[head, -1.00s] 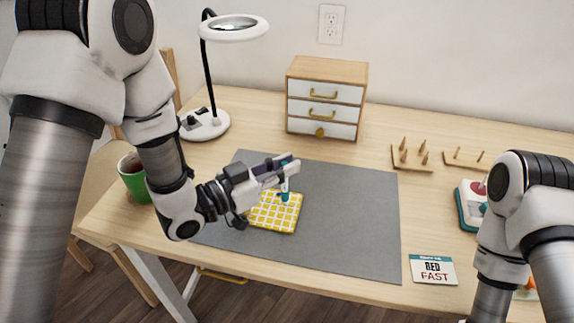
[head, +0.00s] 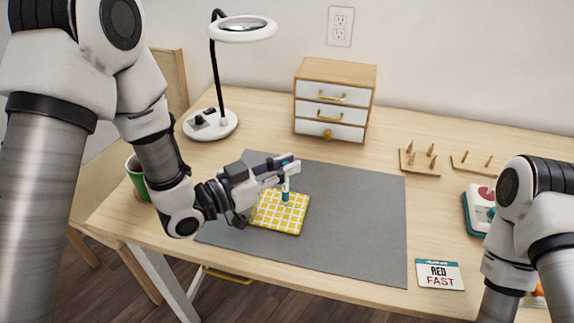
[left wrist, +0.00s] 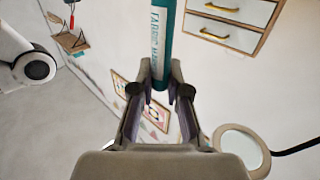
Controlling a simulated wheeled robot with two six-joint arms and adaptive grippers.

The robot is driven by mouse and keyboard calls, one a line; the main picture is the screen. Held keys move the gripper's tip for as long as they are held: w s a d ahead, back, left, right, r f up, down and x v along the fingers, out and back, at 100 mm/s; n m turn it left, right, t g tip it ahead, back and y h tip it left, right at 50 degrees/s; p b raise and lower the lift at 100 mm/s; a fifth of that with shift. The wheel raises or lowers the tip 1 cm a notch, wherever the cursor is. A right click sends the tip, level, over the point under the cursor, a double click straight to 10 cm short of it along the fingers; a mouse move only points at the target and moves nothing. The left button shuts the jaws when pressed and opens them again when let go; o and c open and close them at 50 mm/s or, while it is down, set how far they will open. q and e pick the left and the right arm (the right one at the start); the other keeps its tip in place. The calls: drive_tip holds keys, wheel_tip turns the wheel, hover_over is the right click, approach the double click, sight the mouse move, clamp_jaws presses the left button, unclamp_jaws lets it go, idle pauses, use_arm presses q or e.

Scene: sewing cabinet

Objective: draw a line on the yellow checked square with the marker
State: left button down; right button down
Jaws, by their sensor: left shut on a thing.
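The yellow checked square (head: 272,216) lies on the grey mat (head: 350,230). My left gripper (head: 285,176) is above the square and shut on the teal marker (head: 286,195). The marker is about upright, with its lower end over the square; I cannot tell whether it touches. In the left wrist view the marker (left wrist: 163,45) stands between the fingers, with lettering on its side. No line shows on the square, though the gripper and marker hide part of it. My right arm is at the lower right, and its gripper is out of view.
A white magnifier lamp (head: 243,30) and a small drawer cabinet (head: 333,100) stand at the back. A green mug (head: 136,178) is at the left edge. Wooden peg racks (head: 420,163), a teal-edged box (head: 478,212) and a card (head: 439,274) are on the right. The mat's right half is clear.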

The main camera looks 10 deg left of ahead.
use_arm(q)
drive_tip(key=shift+a, duration=0.2)
drive_tip(key=shift+a, duration=0.3)
drive_tip(key=shift+w+a+p, duration=0.1)
drive_tip(key=shift+a+p, duration=0.35)
drive_tip(key=shift+a, duration=1.05)
idle(1.2)
drive_tip(key=shift+r, duration=0.3)
idle(0.6)
wheel_tip(320, 180, up, 4)
drive_tip(key=p, duration=0.4)
drive_tip(key=shift+r, duration=0.25)
